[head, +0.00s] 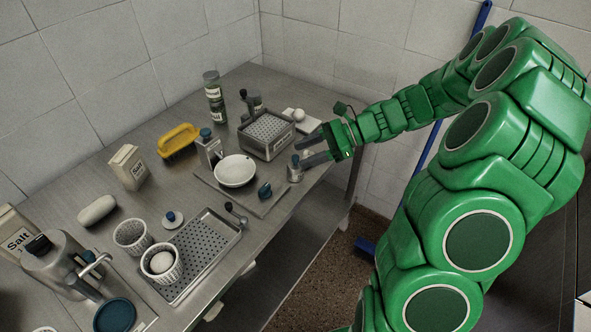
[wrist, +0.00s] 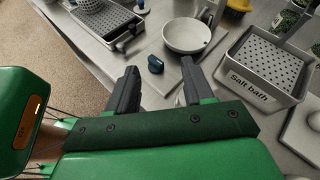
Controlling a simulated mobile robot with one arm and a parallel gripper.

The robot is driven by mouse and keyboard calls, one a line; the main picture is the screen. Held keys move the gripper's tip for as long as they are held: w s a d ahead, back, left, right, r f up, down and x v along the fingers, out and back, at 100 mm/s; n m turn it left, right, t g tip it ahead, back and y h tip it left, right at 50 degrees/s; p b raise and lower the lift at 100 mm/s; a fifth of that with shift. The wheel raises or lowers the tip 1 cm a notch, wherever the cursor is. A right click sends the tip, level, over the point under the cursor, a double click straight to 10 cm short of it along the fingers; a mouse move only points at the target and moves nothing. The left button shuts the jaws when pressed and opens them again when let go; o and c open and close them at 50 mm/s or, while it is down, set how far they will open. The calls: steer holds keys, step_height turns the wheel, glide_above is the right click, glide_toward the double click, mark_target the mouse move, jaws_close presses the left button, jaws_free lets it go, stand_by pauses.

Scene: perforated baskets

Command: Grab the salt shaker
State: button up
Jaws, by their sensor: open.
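A small metal shaker with a dark top (head: 294,172) stands at the right end of the board, near the counter's front edge; it looks like the salt shaker, but I see no label on it. My gripper (head: 301,152) is open, its two dark fingers spread and pointing left. In the head view the lower finger's tip overlaps the shaker's top; I cannot tell whether they touch.
A white bowl (head: 235,171) and a small blue object (head: 265,191) sit near the shaker on the board (head: 222,192). A perforated salt bath basket (head: 267,148) stands behind, also in the wrist view (wrist: 258,86). A perforated tray (head: 200,257) and two labelled salt boxes stand left.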

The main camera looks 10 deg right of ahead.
mark_target(296, 156)
steer(key=w+d+f+m+t+y, duration=0.1)
steer(key=w+d+f+m+t, duration=0.1)
steer(key=w+d+f+m, duration=0.25)
steer(key=shift+n, duration=0.35)
steer(key=shift+x, duration=3.6)
steer(key=shift+s, duration=0.15)
steer(key=shift+c, duration=0.5)
jaws_close()
